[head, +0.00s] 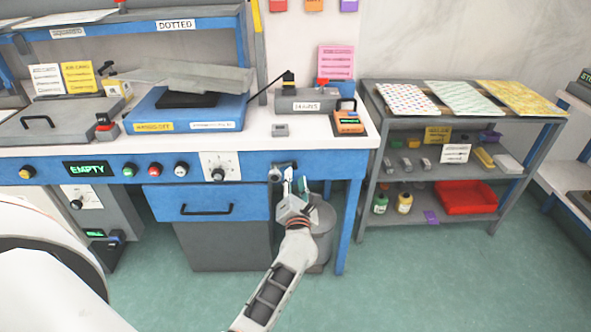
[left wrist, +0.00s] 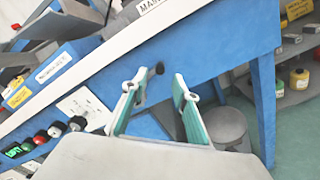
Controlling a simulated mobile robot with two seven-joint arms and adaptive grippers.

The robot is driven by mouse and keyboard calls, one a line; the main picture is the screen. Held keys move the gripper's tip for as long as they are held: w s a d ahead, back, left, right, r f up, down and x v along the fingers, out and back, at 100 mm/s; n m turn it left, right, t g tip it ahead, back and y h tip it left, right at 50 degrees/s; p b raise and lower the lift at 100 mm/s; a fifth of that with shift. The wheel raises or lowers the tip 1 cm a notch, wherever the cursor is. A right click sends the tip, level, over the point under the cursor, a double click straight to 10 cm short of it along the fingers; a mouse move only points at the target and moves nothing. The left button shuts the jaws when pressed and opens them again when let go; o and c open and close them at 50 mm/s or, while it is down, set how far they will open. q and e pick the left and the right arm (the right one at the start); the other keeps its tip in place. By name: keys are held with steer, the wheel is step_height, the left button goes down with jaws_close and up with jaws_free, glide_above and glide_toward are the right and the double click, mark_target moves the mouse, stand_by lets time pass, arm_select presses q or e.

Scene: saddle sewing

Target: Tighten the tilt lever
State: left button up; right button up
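A small grey lever-like fitting with a dark round end (head: 276,174) is on the blue front of the bench, right of the drawer; I take it to be the tilt lever. My left gripper (head: 295,182) is just right of and below it, in front of the bench. In the left wrist view the gripper (left wrist: 160,84) is open, with its green-padded fingers apart. A black knob (left wrist: 160,68) shows between the fingertips; the fingers do not close on it. Part of the fitting is hidden by the gripper. My right gripper is not in view.
The blue bench (head: 345,200) carries a dial (head: 218,166), buttons and a drawer (head: 207,202) left of the gripper. A shelf rack (head: 370,165) stands at the right. The green floor between is clear.

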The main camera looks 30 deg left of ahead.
mark_target(295, 168)
arm_select(q)
steer(key=b+x, duration=0.1)
steer(key=x, duration=0.4)
steer(key=shift+f, duration=0.2)
steer(key=shift+w+a+r, duration=0.1)
steer(key=shift+w+a, duration=0.1)
steer(key=shift+w, duration=0.3)
steer(key=shift+r, duration=0.15)
jaws_close()
